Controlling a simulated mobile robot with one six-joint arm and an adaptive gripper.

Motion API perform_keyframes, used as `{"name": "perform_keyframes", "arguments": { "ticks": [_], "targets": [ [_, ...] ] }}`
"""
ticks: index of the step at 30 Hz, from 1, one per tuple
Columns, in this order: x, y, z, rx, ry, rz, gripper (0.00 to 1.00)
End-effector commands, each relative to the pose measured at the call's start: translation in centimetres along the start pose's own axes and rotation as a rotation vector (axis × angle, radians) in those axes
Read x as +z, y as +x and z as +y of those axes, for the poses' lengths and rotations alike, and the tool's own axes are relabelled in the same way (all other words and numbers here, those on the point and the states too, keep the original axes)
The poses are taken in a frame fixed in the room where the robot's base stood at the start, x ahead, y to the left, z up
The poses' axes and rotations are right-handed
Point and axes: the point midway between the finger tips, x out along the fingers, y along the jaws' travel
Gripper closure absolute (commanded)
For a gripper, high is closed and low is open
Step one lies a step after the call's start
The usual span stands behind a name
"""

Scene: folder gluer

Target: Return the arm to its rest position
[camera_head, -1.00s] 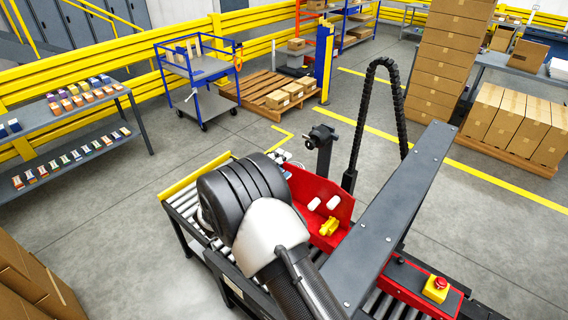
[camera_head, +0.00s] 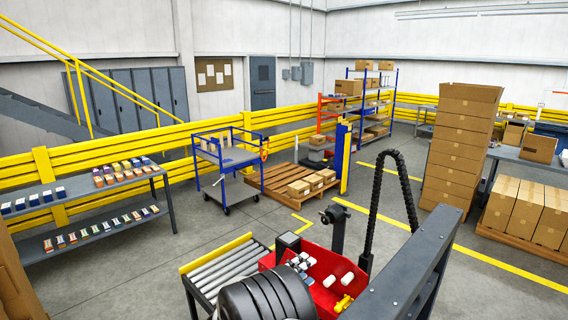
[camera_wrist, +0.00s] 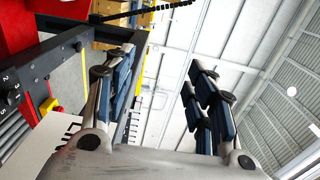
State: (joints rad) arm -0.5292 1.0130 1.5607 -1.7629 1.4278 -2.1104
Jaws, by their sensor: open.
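My gripper (camera_wrist: 160,100) shows in the wrist view with its two dark-padded fingers spread wide and nothing between them. Past the fingers are the white ceiling beams, so the gripper points upward. In the head view my arm shows only as a black rounded joint (camera_head: 265,298) at the bottom edge; the gripper itself is out of that view. The arm joint is in front of the red tray (camera_head: 318,262) of the machine.
A roller conveyor (camera_head: 225,268) and a dark machine beam (camera_head: 405,270) stand close to my arm. A black cable chain (camera_head: 375,195) arches above the machine. A blue cart (camera_head: 224,160), a pallet (camera_head: 275,183) and stacked cartons (camera_head: 460,145) stand farther off.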

Motion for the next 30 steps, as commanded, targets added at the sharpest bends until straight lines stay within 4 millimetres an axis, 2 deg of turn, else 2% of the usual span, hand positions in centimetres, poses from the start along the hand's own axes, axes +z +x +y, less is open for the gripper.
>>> {"name": "perform_keyframes", "arguments": {
  "ticks": [1, 11, 14, 17, 20, 24, 30],
  "targets": [
    [-1.1, 0.7, -1.7, 0.013, 0.067, 0.037, 0.50],
    [-8.8, 2.2, -6.7, 0.130, 0.502, 0.275, 0.50],
    [-12.2, 2.1, -8.5, 0.162, 0.695, 0.383, 0.50],
    [-16.5, 1.4, -10.3, 0.191, 0.948, 0.528, 0.50],
    [-21.1, -0.1, -11.9, 0.203, 1.249, 0.704, 0.50],
    [-26.5, -3.5, -13.2, 0.183, 1.669, 0.964, 0.50],
    [-31.8, -9.6, -14.1, 0.080, 2.252, 1.372, 0.50]
  ]
}}
